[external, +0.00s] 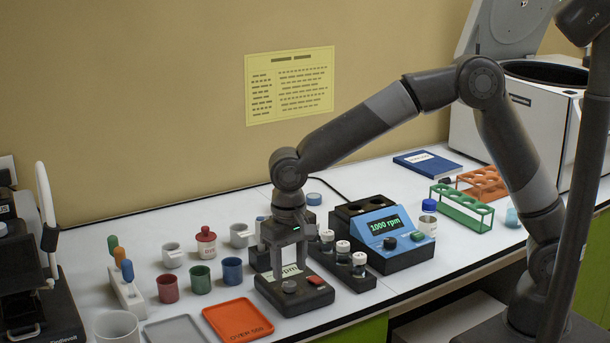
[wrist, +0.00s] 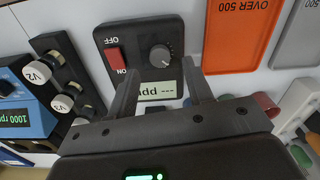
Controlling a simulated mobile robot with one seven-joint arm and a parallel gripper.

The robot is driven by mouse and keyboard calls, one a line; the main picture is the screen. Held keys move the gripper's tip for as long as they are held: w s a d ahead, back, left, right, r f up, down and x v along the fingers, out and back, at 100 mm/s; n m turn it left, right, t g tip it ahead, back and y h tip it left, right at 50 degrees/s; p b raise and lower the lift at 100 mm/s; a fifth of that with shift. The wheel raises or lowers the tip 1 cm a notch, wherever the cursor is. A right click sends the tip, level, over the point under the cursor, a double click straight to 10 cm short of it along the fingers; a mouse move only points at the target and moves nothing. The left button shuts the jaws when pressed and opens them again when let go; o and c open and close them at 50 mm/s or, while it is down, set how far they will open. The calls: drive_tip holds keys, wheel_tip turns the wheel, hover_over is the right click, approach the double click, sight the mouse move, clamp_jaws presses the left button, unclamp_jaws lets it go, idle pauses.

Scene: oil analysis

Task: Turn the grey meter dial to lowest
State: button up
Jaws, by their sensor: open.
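The dark meter (external: 300,297) sits near the front edge of the bench, below my gripper (external: 288,268). Its grey dial (wrist: 161,55) is round and ridged, with tick marks around it; it also shows in the external view (external: 289,286). A red rocker switch (wrist: 116,60) marked OFF and ON is beside the dial. The pale display (wrist: 157,90) appears upside down in the wrist view and reads dashes and "ppm". My gripper (wrist: 157,76) is open and points down. Its fingers are spread on either side of the display, with the dial just past the fingertips, seemingly untouched.
A rack of capped vials (external: 358,268) and a blue 1000 rpm device (external: 385,228) stand close right of the meter. An orange tray (external: 238,318) and a grey tray (external: 180,331) lie to its left. Several cups stand behind the trays.

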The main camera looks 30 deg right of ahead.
sight(290, 283)
drive_tip(key=shift+f, duration=1.9)
drive_tip(key=shift+c, duration=0.5)
drive_tip(key=c, duration=0.9)
